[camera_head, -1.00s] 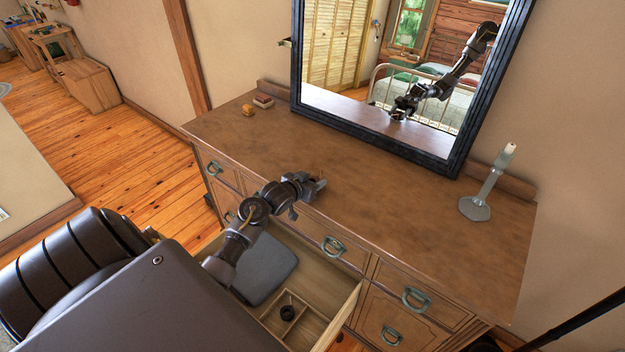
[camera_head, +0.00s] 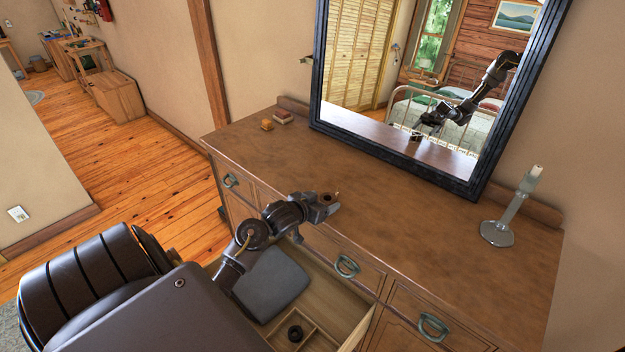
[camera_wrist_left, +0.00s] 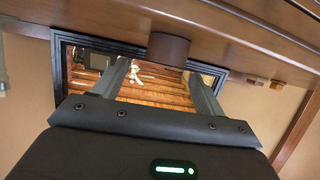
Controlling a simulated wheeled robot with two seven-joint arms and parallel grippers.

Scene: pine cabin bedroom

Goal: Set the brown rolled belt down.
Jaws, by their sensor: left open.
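The brown rolled belt (camera_head: 328,198) is at the front edge area of the dresser top (camera_head: 420,225), at my left gripper's tips. In the left wrist view the belt (camera_wrist_left: 168,48) is a short brown cylinder against the dresser top, between the two fingers and near their tips. My left gripper (camera_head: 325,204) is open, with a gap between the fingers and the belt on both sides; its fingers also show in the left wrist view (camera_wrist_left: 160,70). The far side of the belt is hidden. My right gripper is out of view.
A framed mirror (camera_head: 318,75) stands at the back of the dresser. A candlestick (camera_head: 498,232) is at the right; small blocks (camera_head: 267,125) are at the back left. Below my arm, an open drawer (camera_head: 350,318) holds a grey folded item (camera_head: 272,285) and a dark coil (camera_head: 295,333).

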